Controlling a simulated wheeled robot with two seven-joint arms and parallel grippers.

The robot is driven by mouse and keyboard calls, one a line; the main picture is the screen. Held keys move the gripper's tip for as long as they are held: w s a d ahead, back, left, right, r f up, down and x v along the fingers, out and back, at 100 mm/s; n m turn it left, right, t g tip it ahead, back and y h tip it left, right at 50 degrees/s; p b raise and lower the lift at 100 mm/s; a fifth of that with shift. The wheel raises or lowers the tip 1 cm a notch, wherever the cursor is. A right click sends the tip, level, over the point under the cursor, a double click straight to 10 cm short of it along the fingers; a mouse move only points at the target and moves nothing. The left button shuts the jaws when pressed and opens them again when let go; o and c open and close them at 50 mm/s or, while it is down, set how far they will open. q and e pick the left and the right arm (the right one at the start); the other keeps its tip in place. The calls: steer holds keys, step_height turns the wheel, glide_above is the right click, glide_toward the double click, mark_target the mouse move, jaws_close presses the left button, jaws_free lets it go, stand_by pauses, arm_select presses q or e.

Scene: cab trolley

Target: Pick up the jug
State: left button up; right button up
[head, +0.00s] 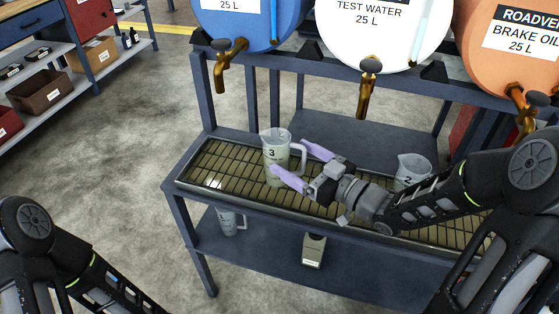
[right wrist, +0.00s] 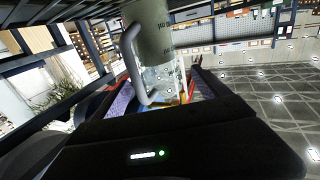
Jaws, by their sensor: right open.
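A clear measuring jug marked 3 (head: 276,152) stands upright on the grated drip tray (head: 215,160), below and between the blue and white drums. Its handle is on its right side. My right gripper (head: 288,156) is open, with its purple fingers pointing at this jug from the right, near the handle. In the right wrist view the jug (right wrist: 156,42) and its handle (right wrist: 128,62) show ahead, between the spread fingers. I cannot tell whether a finger touches it. A second jug, marked 2 (head: 413,166), stands farther right on the tray, behind my right arm. My left gripper is out of view.
Brass taps (head: 367,90) hang over the tray from blue, white (head: 385,45) and orange drums. The lower shelf (head: 270,255) holds another jug (head: 230,221) and a small grey device (head: 314,251). Shelving with boxes stands at the left. The floor between is clear.

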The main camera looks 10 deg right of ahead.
steer(key=shift+p+x, duration=0.45)
steer(key=shift+x, duration=2.15)
steer(key=c, duration=1.5)
steer(key=shift+r, duration=0.1)
steer(key=shift+c, duration=0.2)
step_height(320, 180, up, 10)
glide_above(288, 155)
steer(key=x, duration=0.3)
steer(key=shift+s+p, duration=0.15)
steer(key=shift+p, duration=0.2)
